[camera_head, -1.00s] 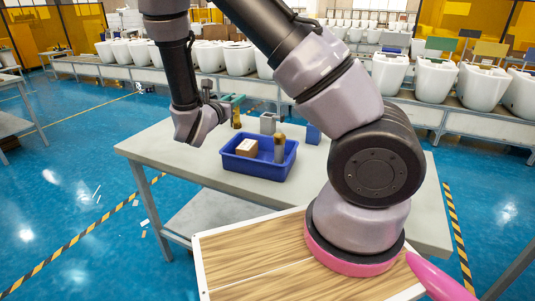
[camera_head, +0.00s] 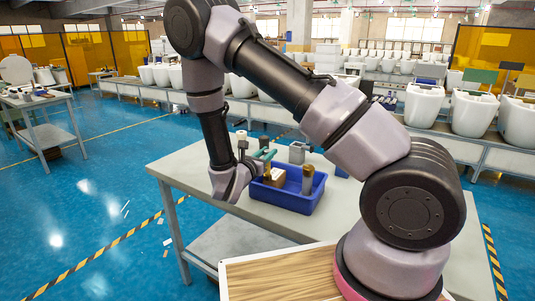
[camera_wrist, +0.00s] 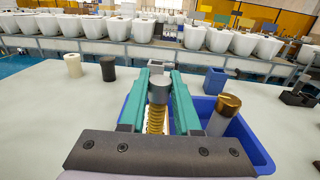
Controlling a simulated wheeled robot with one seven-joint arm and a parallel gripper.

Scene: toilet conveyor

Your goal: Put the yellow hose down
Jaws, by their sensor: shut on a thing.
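The yellow hose (camera_wrist: 155,121) is a short ribbed piece with a grey end, held between the teal fingers of my gripper (camera_wrist: 159,84). In the head view the hose (camera_head: 268,170) shows as a small gold upright piece beside the teal finger, over the left part of the blue bin. My gripper (camera_head: 264,155) is shut on it. The fingers hide part of the hose, and I cannot tell whether its lower end touches anything.
A white cylinder (camera_wrist: 73,66) and a black cylinder (camera_wrist: 108,68) stand on the table. A blue block (camera_wrist: 214,81) stands behind the bin.

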